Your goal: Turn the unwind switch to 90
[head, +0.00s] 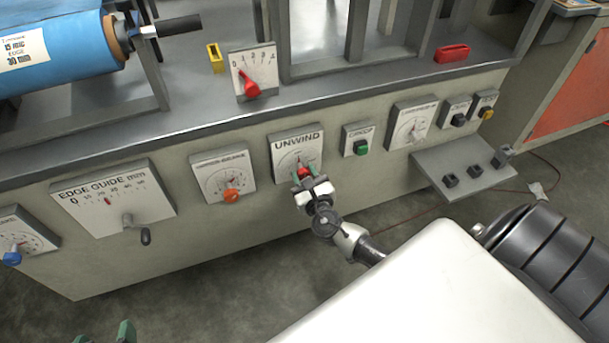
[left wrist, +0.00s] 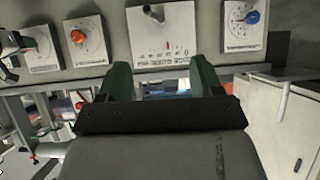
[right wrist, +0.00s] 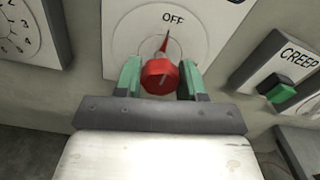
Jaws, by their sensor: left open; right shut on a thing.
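The unwind switch is a red knob (right wrist: 160,76) on a pale panel marked UNWIND (head: 297,146). In the right wrist view its red pointer points up, close to the word OFF. My right gripper (head: 307,175) is at this knob, with its green fingers on either side of it; it also shows in the right wrist view (right wrist: 160,80). The jaws are shut on the knob. My left gripper (head: 103,335) is low at the left in the head view, open and empty; its green fingers show wide apart in the left wrist view (left wrist: 160,80).
The edge guide panel (head: 110,197) and an orange knob (head: 231,196) lie left of the switch. A green CREEP button (head: 361,147) sits close to its right. A small shelf (head: 440,177) juts out further right. A red lever (head: 250,87) stands above.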

